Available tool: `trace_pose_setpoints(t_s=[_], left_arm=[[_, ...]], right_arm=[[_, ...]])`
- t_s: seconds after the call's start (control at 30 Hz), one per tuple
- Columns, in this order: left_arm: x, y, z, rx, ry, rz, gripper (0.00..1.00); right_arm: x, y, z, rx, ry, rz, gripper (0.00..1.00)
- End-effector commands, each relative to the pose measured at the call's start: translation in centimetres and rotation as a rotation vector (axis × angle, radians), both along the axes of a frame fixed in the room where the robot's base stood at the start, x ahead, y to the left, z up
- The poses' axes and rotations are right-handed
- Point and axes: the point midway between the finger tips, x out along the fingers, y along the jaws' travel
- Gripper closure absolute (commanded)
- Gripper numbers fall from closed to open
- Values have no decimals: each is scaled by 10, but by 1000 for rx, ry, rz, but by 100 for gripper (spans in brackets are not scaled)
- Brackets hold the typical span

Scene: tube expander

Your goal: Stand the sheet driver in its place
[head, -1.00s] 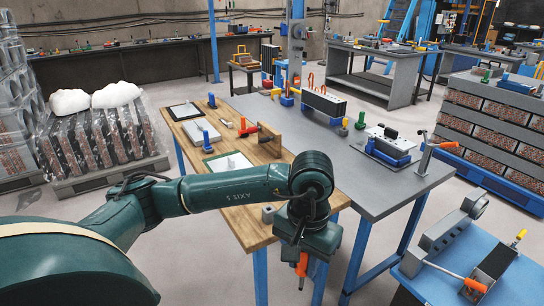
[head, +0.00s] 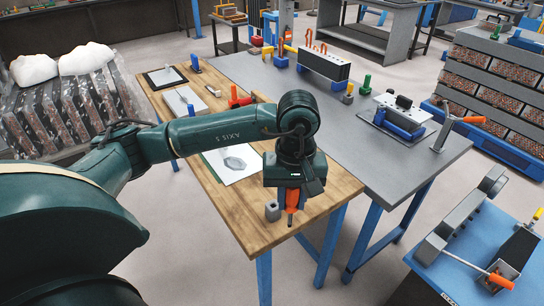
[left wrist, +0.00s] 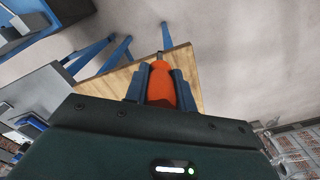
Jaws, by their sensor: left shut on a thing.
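My left gripper (head: 291,184) is shut on the orange handle of the sheet driver (head: 292,200), above the front corner of the wooden tabletop. In the left wrist view the orange handle (left wrist: 162,88) sits between the two dark blue-grey fingers (left wrist: 161,80). The tool's lower part shows only as a short dark tip in the head view, and I cannot tell whether it touches the table. A small grey block with a hole in its top (head: 272,211) stands just left of the tool, near the table edge. My right gripper is not in view.
A grey table (head: 345,150) adjoins on the right, with a blue fixture (head: 402,122). The wood's near left part is clear.

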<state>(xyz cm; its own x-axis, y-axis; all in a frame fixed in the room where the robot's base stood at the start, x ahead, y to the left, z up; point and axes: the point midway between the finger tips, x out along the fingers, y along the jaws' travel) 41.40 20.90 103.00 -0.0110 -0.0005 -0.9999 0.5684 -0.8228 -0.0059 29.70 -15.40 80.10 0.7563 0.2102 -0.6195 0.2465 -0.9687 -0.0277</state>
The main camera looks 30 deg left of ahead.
Motion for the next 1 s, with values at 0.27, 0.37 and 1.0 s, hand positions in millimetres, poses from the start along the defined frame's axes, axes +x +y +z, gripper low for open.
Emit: trace_pose_setpoints(t_s=[0.27, 0.37, 1.0], left_arm=[[24, 21, -5, 13, 4, 836, 100], [33, 29, -7, 17, 5, 1137, 100], [78, 87, -13, 22, 0, 2970, 100]], right_arm=[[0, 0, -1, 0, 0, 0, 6], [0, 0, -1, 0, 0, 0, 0], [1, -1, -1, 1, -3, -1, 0]])
